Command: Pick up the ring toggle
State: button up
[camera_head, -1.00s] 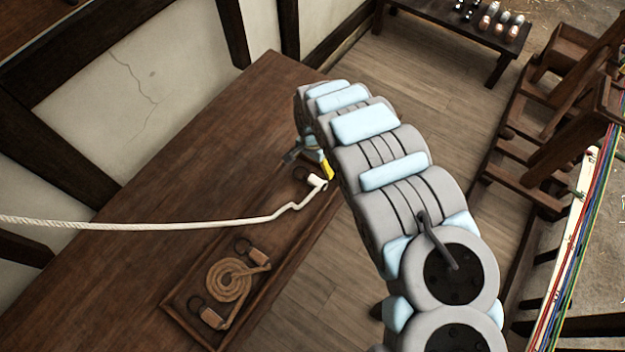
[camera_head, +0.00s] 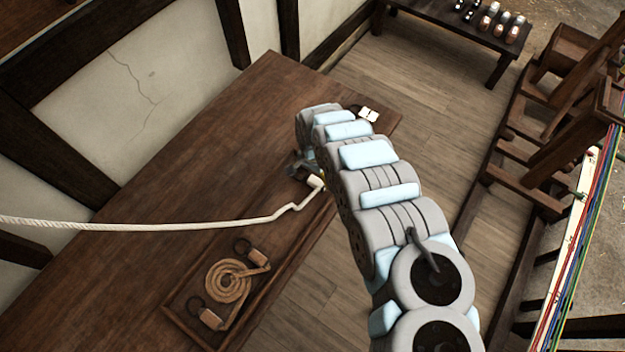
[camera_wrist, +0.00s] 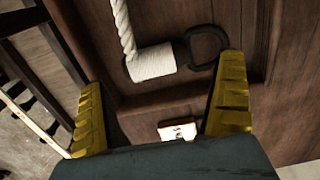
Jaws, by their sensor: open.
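In the wrist view a white rope ends in a thick white wrapped toggle (camera_wrist: 152,62) with a dark ring (camera_wrist: 207,46) at its right side. They lie over the dark wood ahead of my fingertips. My gripper (camera_wrist: 160,95) is open and empty, with its two yellow fingers spread wide. The wrapped end lies across the gap, just beyond the fingers, and the ring is close to the right fingertip. In the head view the wrapped end (camera_head: 316,183) is at the table's right side beside my arm. My arm hides most of the gripper there.
A wooden tray (camera_head: 172,312) on the table (camera_head: 150,180) holds a coiled brown rope (camera_head: 228,282) with dark rings at its ends. A small white piece (camera_head: 369,114) lies near the table's far corner. A bench (camera_head: 450,35) and wooden frames stand right.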

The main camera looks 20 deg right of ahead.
aim_at(314, 180)
jog(key=shift+s+d+f, duration=0.1)
jog(key=shift+f, duration=1.05)
jog(key=shift+d+f, duration=0.1)
jog(key=shift+f, duration=1.05)
jog(key=c, duration=1)
